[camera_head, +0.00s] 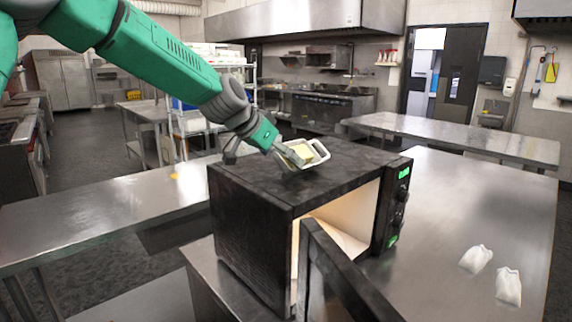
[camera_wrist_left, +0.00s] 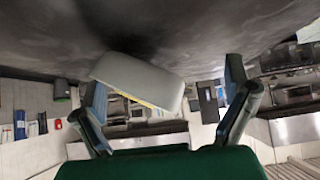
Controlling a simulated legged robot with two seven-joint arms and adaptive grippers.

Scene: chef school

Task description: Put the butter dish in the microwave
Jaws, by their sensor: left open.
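The butter dish (camera_head: 318,158) is a small white dish with a yellow block of butter (camera_head: 303,151). It sits on top of the black microwave (camera_head: 250,195), near the far edge. My left gripper (camera_head: 289,154) is open at the dish, and its fingers partly hide it. In the left wrist view the dish (camera_wrist_left: 140,80) lies between the spread fingers of the gripper (camera_wrist_left: 168,92), close to the dark microwave top (camera_wrist_left: 200,30). The microwave door (camera_head: 335,275) stands open toward me, showing part of a pale interior. My right gripper is not in view.
The microwave stands on a steel counter (camera_head: 450,215). Two white cloth-like items (camera_head: 476,259) (camera_head: 508,287) lie on the counter at the right. Another steel table (camera_head: 100,215) is at the left. The counter right of the microwave is mostly clear.

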